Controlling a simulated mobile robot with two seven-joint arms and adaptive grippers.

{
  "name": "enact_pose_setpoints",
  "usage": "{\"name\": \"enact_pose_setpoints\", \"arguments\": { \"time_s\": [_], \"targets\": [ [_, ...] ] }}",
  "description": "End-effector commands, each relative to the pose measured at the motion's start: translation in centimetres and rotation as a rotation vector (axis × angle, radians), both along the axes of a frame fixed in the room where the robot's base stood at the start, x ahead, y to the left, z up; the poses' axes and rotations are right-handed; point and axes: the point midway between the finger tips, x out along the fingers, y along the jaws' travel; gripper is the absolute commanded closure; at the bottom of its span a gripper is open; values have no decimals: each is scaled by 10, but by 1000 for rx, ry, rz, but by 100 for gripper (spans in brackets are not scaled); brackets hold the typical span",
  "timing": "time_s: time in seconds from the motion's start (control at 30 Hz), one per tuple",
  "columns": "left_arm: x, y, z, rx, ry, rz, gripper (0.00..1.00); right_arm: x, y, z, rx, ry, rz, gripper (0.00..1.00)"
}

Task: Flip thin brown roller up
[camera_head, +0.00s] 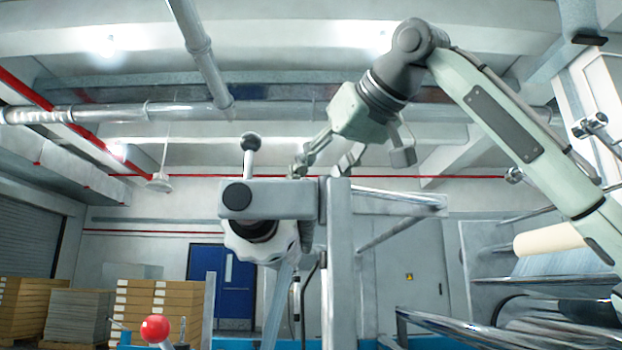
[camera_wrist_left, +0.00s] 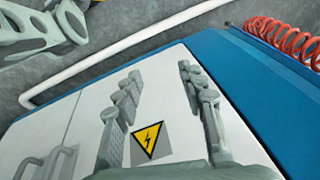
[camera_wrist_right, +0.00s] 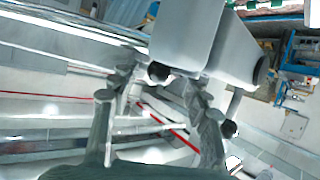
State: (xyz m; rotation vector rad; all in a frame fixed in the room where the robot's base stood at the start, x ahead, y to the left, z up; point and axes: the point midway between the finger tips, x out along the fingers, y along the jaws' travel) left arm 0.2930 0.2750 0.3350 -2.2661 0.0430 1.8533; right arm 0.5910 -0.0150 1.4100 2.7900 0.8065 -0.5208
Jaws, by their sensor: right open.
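A beige-brown roll (camera_head: 548,238) lies across the machine at the right of the head view; I cannot tell if it is the thin brown roller. A grey machine arm end (camera_head: 268,199) with a dark-knobbed lever (camera_head: 251,160) stands in the middle. My right gripper (camera_head: 320,170) is open just behind and above this end. In the right wrist view, the grey end (camera_wrist_right: 205,45) and a dark knob (camera_wrist_right: 158,72) lie by the open fingers. My left gripper (camera_wrist_left: 160,72) is open and empty, facing a white panel with a yellow warning sign (camera_wrist_left: 149,140).
Chrome rollers (camera_head: 470,330) and a grey upright post (camera_head: 338,260) stand right of the middle. A red ball knob (camera_head: 155,328) is at the lower left. Stacked boxes (camera_head: 150,300) stand farther back. A red coiled hose (camera_wrist_left: 285,42) runs beside the blue frame.

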Motion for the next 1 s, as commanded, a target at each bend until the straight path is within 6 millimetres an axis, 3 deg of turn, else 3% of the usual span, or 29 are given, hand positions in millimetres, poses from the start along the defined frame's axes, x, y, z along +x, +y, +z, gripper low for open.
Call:
{"name": "enact_pose_setpoints", "arguments": {
  "time_s": [0.13, 0.43, 0.8, 1.0],
  "targets": [
    [-5, 2, -6, 5, 8, -5, 60, 11, 6, -5, 0, 0, -1, 53],
    [-5, 3, -7, 6, 7, -6, 60, 13, 8, -6, 1, -1, 0, 53],
    [-5, 3, -7, 6, 8, -5, 60, 13, 8, -6, 1, -1, 0, 97],
    [-5, 3, -7, 6, 9, -5, 60, 12, 8, -6, 0, -1, 0, 100]
  ]
}}
